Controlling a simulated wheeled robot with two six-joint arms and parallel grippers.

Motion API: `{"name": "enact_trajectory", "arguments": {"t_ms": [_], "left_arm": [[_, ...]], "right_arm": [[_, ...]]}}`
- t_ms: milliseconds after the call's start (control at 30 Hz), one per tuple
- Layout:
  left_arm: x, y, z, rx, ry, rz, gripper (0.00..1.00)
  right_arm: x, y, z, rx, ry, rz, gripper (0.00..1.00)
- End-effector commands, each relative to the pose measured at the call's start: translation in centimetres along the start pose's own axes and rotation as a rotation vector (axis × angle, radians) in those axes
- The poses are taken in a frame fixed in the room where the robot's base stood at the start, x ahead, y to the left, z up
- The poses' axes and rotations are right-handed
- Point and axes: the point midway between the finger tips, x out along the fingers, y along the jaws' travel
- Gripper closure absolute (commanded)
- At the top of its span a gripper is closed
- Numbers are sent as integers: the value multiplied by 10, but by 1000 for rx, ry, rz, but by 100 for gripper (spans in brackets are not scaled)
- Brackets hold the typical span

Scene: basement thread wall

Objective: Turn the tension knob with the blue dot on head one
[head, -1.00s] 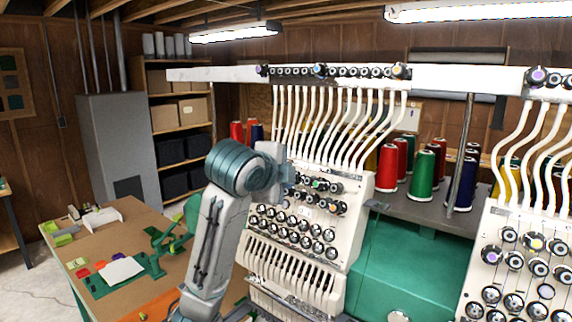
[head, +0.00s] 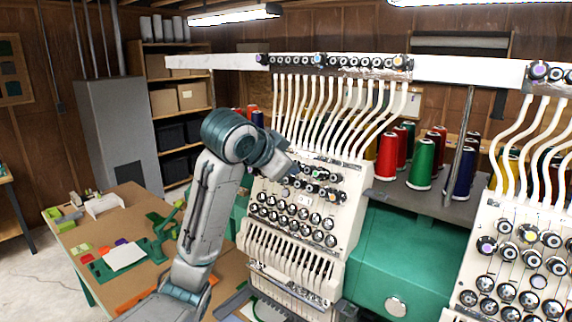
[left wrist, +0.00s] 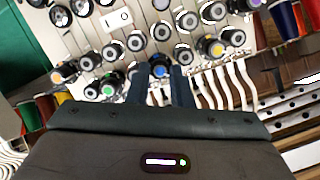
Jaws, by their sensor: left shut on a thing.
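The knob with the blue dot (left wrist: 160,68) sits on the cream panel of head one (head: 345,215). In the left wrist view it stands between the two fingertips of my left gripper (left wrist: 161,78), which is shut on it from both sides. In the head view my left gripper (head: 284,172) reaches the upper left knobs of that panel, and its wrist hides part of the panel's edge. Knobs with green (left wrist: 107,90) and orange (left wrist: 57,77) dots sit close by. My right gripper is not in view.
Other knobs crowd closely around the gripped one, and white thread tubes (head: 330,115) rise above. A second head (head: 510,225) stands at the right. Thread cones (head: 422,165) stand behind the green housing (head: 405,255). A worktable (head: 140,200) is at the left.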

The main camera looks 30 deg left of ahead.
Motion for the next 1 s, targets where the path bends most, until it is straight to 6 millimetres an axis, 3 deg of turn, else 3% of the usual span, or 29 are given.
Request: {"name": "enact_trajectory", "arguments": {"t_ms": [400,1000], "left_arm": [[1,-1,1,-282,-3,62,100],[1,-1,2,-374,-3,84,100]], "right_arm": [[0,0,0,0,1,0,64],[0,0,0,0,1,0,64]]}}
